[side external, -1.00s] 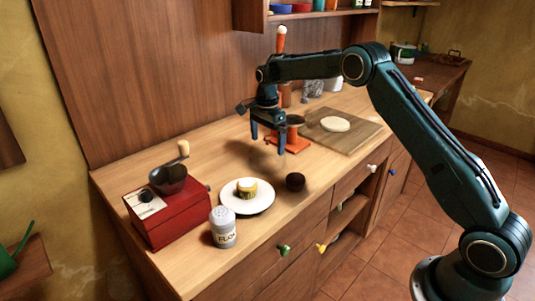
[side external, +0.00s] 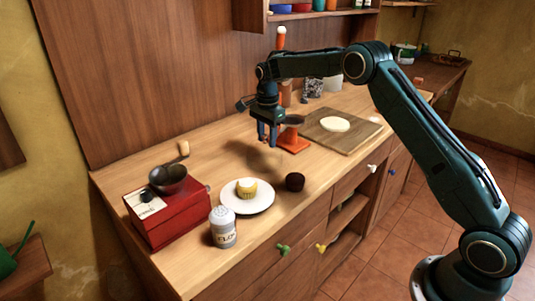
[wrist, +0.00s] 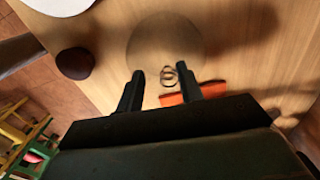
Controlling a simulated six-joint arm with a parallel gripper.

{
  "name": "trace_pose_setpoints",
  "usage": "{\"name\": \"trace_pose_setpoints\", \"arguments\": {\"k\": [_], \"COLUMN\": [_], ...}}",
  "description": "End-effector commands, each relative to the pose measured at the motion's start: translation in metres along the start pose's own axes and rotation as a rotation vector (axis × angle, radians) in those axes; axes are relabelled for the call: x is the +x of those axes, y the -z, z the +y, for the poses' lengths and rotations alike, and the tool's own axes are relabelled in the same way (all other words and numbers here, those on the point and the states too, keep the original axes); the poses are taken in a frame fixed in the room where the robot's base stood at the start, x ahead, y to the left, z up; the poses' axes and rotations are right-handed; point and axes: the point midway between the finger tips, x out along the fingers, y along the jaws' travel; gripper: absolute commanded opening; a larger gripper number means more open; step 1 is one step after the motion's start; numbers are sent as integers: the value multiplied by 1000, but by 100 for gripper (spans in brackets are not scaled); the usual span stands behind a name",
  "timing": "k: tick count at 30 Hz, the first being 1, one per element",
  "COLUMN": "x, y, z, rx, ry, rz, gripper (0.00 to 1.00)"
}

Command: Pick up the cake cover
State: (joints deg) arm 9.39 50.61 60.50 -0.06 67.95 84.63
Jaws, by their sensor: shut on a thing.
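The cake cover (wrist: 165,42) shows in the wrist view as a see-through round shape with a small ring-like knob between my fingertips. In the side view its clear body is hard to make out against the counter. My gripper (side external: 267,142) points down at the middle of the counter, left of the orange stand. It also shows in the wrist view (wrist: 160,85), with its fingers closed on the knob of the cover. I cannot tell whether the cover's rim touches the counter. A yellow cake (side external: 246,189) sits on a white plate (side external: 264,202), in front of and left of my gripper.
A dark brown round thing (side external: 295,181) stands right of the plate. A flour shaker (side external: 222,228) and a red grinder (side external: 172,217) stand at the left. An orange stand (side external: 293,143) and a cutting board (side external: 350,138) with a pale disc are at the right.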

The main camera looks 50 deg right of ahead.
Motion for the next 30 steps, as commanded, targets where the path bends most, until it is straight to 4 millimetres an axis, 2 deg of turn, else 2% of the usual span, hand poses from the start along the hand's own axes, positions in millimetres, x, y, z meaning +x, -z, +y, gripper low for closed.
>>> {"name": "trace_pose_setpoints", "arguments": {"k": [1,2,5,6,11,17,24,30], "x": [13,12,9,7,-9,-44,-96,-132], "y": [0,0,0,0,0,0,0,0], "z": [4,4,4,4,3,2,0,-1], "rx": [0,0,0,0,0,0,0,0], "ry": [-25,-25,-25,-26,-23,-16,-12,-13], "rz": [-2,-2,-2,-2,-2,-1,-1,-1], "gripper": [12,12,12,1,0,0,0,0]}}
